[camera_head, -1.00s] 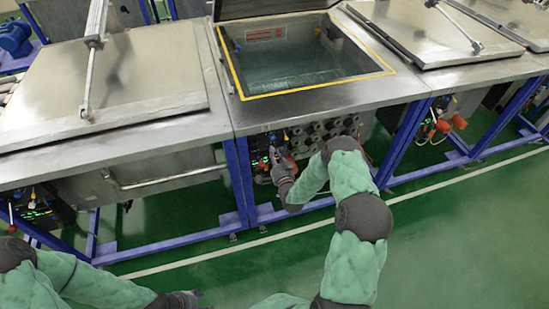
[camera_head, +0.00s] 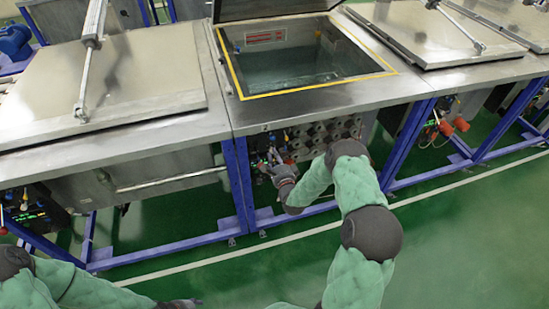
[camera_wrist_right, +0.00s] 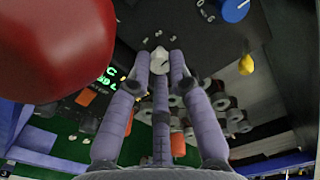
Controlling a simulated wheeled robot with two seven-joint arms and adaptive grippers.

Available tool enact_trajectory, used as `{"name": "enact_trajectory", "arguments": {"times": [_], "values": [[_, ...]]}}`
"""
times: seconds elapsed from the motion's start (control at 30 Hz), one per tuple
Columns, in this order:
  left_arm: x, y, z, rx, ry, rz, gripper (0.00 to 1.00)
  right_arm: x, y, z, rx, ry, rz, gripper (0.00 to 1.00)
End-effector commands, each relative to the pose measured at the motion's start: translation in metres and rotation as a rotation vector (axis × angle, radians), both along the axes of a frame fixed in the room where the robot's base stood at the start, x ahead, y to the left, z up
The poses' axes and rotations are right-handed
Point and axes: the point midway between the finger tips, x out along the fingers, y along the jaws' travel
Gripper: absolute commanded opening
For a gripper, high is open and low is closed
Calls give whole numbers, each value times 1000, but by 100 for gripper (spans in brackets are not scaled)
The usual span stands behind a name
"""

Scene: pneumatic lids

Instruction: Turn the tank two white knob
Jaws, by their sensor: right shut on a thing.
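The white knob (camera_wrist_right: 160,57) shows small in the right wrist view, between the fingertips of my right gripper (camera_wrist_right: 161,68). The fingers are closed in around it. In the head view my right gripper (camera_head: 271,162) is at the dark control panel under the open, yellow-rimmed tank (camera_head: 233,75); there the knob is hidden or too small to make out. My left gripper (camera_head: 186,303) is at the bottom edge of the head view, low and away from the tanks; its fingers are too unclear to read.
In the right wrist view a large red part (camera_wrist_right: 55,45) is very close at upper left. A blue knob (camera_wrist_right: 235,9), a yellow part (camera_wrist_right: 246,64) and a green-lit display (camera_wrist_right: 108,77) are nearby. Several grey fittings (camera_head: 322,135) sit right of my right gripper. Blue frame legs (camera_head: 240,185) flank the panel.

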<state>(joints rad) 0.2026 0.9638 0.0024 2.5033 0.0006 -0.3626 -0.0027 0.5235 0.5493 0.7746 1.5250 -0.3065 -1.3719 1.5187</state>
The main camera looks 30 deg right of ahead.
Motion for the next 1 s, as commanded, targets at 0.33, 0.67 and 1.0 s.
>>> {"name": "enact_trajectory", "arguments": {"times": [0.33, 0.67, 1.0], "values": [[0, 0, -3, 0, 0, 0, 52, -1, 2, -2, 62, -9, 2, 0], [0, 0, -3, 0, 0, 0, 52, -1, 2, -2, 62, -9, 3, 0], [0, 0, -3, 0, 0, 0, 52, 0, 1, -1, 60, -13, 1, 44]]}}
